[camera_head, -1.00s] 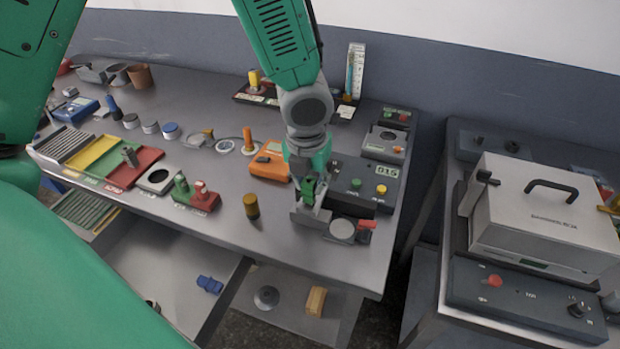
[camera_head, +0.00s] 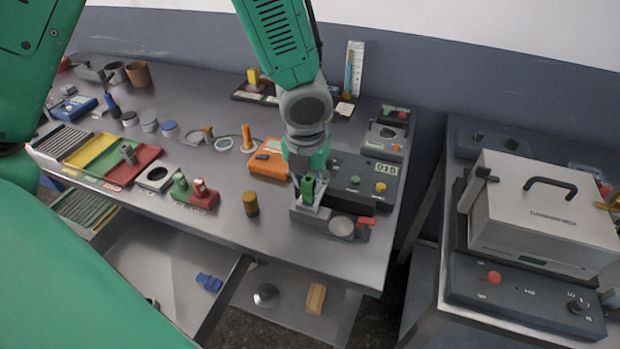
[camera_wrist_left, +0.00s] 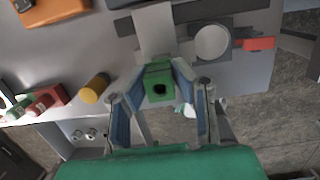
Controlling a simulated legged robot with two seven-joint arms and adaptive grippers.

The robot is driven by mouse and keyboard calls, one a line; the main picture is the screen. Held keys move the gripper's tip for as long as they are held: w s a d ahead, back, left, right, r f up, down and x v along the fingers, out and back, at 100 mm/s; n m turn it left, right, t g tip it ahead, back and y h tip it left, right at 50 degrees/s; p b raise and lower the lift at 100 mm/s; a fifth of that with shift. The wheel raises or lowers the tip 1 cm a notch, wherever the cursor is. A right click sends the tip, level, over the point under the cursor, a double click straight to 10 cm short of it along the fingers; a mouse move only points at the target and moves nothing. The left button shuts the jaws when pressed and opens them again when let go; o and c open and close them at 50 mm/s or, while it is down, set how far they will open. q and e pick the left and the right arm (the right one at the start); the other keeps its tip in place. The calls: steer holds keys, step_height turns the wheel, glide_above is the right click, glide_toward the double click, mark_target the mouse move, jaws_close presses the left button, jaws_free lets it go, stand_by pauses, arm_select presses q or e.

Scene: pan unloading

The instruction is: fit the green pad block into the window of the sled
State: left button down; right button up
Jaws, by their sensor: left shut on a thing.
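The green pad block (camera_head: 308,188) is held by my left gripper (camera_head: 309,196), above the near part of the bench. In the left wrist view the block (camera_wrist_left: 159,88) sits between the two blue-lined fingers, with a dark round hole in its face. The sled (camera_head: 312,217) looks like the grey metal piece just below the gripper, beside a silver disc (camera_head: 341,227) and a red tab (camera_head: 366,222). The fingers hide part of the sled, and I cannot make out its window. I cannot tell whether block and sled touch. My right gripper is not in view.
A dark control box (camera_head: 358,188) stands close behind and right of the gripper. An orange device (camera_head: 270,160) and a brass cylinder (camera_head: 251,204) stand to its left. The bench's front edge is near. An open drawer (camera_head: 165,270) lies below.

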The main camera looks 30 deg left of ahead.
arm_select(q)
steer(key=shift+f+b, duration=0.55)
steer(key=shift+f, duration=0.85)
stand_by(0.9)
steer(key=c, duration=1.3)
jaws_free()
steer(key=r, duration=0.4)
steer(key=s+r, duration=0.1)
steer(key=r, duration=0.6)
steer(key=shift+s+d+r, duration=0.3)
steer(key=shift+s+r, duration=0.05)
steer(key=shift+r, duration=0.05)
